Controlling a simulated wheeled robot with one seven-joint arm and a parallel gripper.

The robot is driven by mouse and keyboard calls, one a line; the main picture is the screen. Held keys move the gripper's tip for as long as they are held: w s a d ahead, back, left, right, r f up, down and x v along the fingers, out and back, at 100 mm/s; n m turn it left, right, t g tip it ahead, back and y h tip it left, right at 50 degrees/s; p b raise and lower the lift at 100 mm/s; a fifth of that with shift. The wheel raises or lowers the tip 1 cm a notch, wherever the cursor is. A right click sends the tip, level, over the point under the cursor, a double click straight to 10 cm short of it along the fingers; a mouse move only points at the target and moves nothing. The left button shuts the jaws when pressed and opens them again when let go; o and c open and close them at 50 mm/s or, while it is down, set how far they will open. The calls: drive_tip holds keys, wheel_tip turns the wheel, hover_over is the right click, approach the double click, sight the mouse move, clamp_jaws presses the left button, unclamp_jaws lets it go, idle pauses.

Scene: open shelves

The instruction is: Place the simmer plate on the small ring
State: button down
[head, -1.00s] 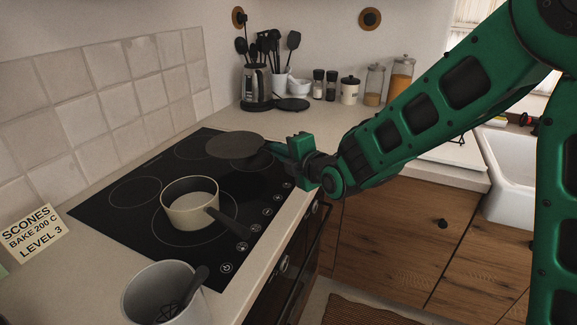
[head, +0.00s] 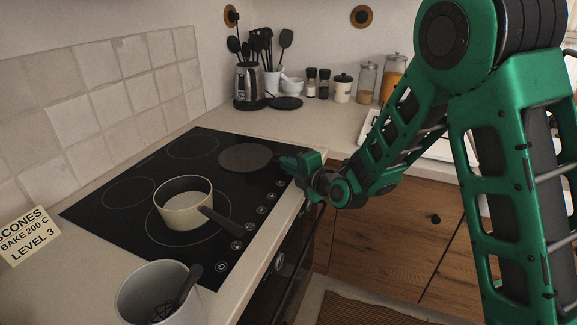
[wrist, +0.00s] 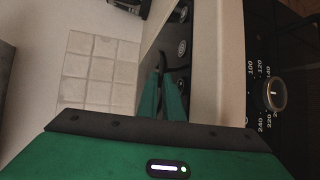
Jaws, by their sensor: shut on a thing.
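The simmer plate (head: 245,157), a flat dark grey disc, appears level at the right part of the black hob (head: 155,170). It lies on the glass or very slightly above it; I cannot tell which. Any ring under it is hidden. My gripper (head: 288,163) is at the plate's right side, over the hob's front edge, shut on its handle, which the fingers mostly hide. In the wrist view the green fingers (wrist: 163,95) close around a thin dark piece; the disc is not clear there. Two empty rings show at the back, at left (head: 129,193) and right (head: 192,146).
A cream saucepan (head: 182,207) stands on the front left ring, its dark handle toward the front edge. A pot with a whisk (head: 160,295) is at the near counter. A kettle (head: 249,87), utensils and jars stand at the back. Oven knobs (wrist: 274,93) line the front.

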drive_tip(key=c, duration=2.2)
unclamp_jaws()
drive_tip(key=shift+s, duration=0.1)
drive_tip(key=v, duration=1.2)
